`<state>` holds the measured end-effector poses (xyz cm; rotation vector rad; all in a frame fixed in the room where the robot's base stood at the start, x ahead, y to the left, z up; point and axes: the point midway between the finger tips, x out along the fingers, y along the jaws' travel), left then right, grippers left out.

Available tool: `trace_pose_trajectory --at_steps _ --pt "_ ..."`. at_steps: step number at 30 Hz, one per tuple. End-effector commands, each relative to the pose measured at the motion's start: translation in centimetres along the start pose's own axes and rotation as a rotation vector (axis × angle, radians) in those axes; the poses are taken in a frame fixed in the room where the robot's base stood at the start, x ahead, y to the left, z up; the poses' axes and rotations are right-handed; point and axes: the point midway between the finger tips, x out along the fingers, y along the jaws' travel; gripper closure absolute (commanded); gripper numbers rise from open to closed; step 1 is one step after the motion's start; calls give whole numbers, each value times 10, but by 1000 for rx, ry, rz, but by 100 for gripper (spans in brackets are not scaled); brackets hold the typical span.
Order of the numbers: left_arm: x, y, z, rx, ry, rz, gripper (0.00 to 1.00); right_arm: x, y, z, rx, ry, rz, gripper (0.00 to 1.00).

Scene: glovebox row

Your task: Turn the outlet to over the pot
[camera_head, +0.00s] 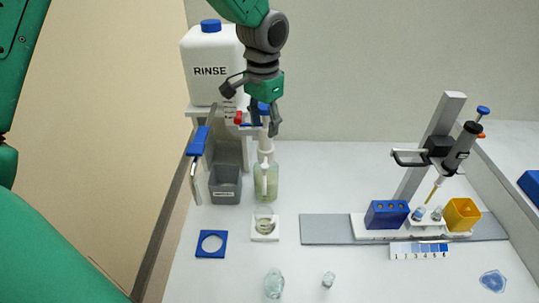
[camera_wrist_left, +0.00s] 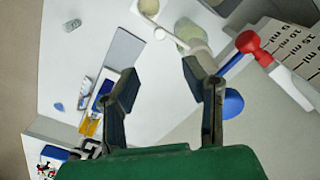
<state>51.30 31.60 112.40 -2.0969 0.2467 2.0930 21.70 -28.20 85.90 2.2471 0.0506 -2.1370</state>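A glass bottle of pale green liquid (camera_head: 270,188) carries a white dispenser head. Its white outlet arm (camera_head: 264,176) reaches toward the front; it also shows in the left wrist view (camera_wrist_left: 178,42). A small clear pot (camera_head: 264,225) stands on a white square holder in front of the bottle. I cannot tell whether the outlet tip is over the pot. My left gripper (camera_head: 265,124) is above and behind the dispenser. In the left wrist view its fingers (camera_wrist_left: 164,80) are wide apart with nothing between them. My right gripper is not in view.
Behind stands a white RINSE jug (camera_head: 207,68) with a red-and-blue tap (camera_head: 239,118) close to my left fingers. A grey bin (camera_head: 225,186) and a blue-handled tool (camera_head: 198,142) are left of the bottle. A pipette stand (camera_head: 430,150) and blue rack (camera_head: 387,214) are to the right. The front has small glassware (camera_head: 274,284).

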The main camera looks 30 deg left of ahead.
Motion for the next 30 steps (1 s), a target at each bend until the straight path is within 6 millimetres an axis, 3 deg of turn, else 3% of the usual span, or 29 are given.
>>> trace_pose_trajectory --at_steps 12,18,24,30 --pt "86 1 0 0 -7 2 61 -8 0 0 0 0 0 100" --pt "118 1 0 0 -3 1 61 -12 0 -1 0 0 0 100" --pt "132 1 0 0 -2 1 61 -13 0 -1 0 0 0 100" --pt "133 1 0 0 -1 1 61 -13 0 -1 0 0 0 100"
